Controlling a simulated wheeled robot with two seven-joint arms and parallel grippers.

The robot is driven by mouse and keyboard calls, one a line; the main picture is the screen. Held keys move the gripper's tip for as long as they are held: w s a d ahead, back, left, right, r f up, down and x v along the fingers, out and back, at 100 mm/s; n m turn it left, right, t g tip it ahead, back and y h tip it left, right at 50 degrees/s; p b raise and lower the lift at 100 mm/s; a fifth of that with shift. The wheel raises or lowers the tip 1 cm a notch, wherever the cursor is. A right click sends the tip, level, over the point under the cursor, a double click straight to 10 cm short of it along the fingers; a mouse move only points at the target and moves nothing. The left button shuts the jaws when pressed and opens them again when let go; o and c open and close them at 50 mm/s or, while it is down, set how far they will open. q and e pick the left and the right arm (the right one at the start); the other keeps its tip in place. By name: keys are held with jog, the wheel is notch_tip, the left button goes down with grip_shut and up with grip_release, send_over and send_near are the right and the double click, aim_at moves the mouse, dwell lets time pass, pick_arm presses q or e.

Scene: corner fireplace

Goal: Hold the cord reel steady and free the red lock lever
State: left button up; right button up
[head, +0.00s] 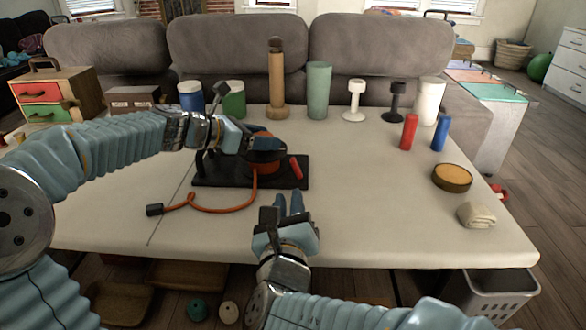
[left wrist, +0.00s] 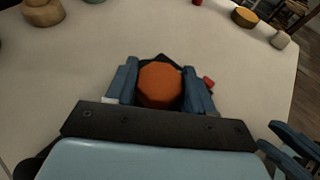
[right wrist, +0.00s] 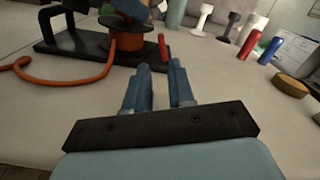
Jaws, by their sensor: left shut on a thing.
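The orange cord reel (head: 265,168) stands on a black base (head: 225,180) in the middle of the table. My left gripper (head: 262,147) is above it, shut on its orange top (left wrist: 160,86), with one finger on each side. The red lock lever (head: 295,167) stands at the reel's right side, tilted; it also shows in the right wrist view (right wrist: 163,46) and partly in the left wrist view (left wrist: 209,81). My right gripper (head: 289,204) is open and empty in front of the base, apart from the lever, with a gap between its fingers (right wrist: 158,80).
The orange cord (head: 210,208) curls left across the table to a black plug (head: 154,210). Vases, candle holders and cylinders line the back. A round tan-topped tin (head: 452,178) and a folded cloth (head: 477,215) lie at right. The table between them and the base is clear.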

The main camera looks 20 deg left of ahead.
aim_at(293, 165)
jog(key=x, duration=1.1)
grip_shut()
